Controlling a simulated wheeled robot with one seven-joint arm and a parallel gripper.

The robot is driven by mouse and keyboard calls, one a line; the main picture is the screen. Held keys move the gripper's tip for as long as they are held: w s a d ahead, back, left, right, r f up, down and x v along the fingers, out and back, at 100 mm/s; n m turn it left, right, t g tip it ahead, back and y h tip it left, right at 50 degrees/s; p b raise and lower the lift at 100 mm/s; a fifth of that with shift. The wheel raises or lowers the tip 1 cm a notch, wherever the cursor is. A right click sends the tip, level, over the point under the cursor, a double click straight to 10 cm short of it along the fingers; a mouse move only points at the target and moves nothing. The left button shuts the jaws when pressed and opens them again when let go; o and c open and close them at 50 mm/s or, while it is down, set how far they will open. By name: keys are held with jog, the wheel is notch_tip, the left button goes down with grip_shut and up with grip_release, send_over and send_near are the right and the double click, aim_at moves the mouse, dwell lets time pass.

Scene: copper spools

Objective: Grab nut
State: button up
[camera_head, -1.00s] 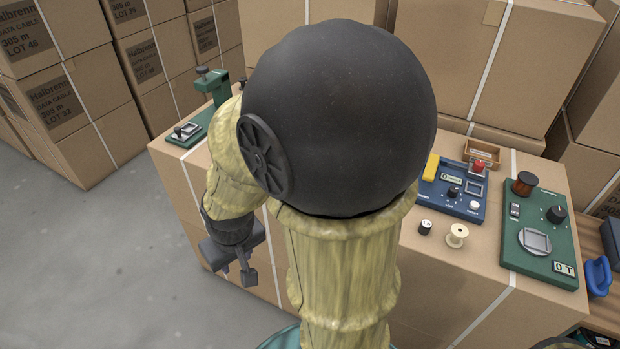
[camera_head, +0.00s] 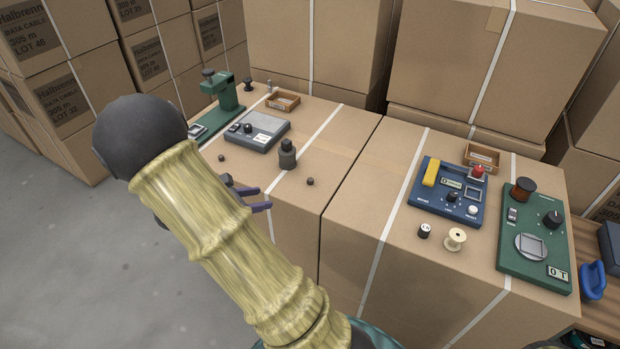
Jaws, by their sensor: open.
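Small dark round pieces that may be nuts lie on the left carton top: one (camera_head: 222,157) nearer the left front edge and one (camera_head: 310,181) right of a dark grey stepped weight-like piece (camera_head: 288,155). They are too small to make out a hole. My gripper (camera_head: 264,198) is mostly hidden behind my arm. Two dark prongs, apparently its fingers, show right of the arm by the carton's front edge. They stand apart, with nothing seen between them.
The left carton (camera_head: 345,130) also bears a grey device (camera_head: 255,131), a green press (camera_head: 222,95) and a small tray (camera_head: 283,101). The right carton (camera_head: 340,245) holds a blue panel (camera_head: 447,192), a green panel (camera_head: 533,240) and a cream spool (camera_head: 455,238). Tall cartons stand behind.

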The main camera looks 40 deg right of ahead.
jog(key=shift+w+d+r+n+h, duration=0.1)
jog(key=shift+w+r+n+h, duration=0.1)
jog(key=shift+w+n+h, duration=0.3)
jog(key=b, duration=0.1)
send_near(308, 180)
jog(key=shift+s+d+f, duration=0.15)
jog(key=shift+d+f, duration=0.15)
jog(key=shift+d, duration=0.25)
jog(key=shift+s+d+f, duration=0.15)
jog(key=shift+d+f, duration=0.15)
jog(key=shift+d, duration=0.25)
jog(key=shift+d+f, duration=0.1)
jog(key=shift+d, duration=0.2)
jog(key=x, duration=0.5)
jog(key=shift+w+d, duration=0.15)
jog(key=shift+d, duration=0.05)
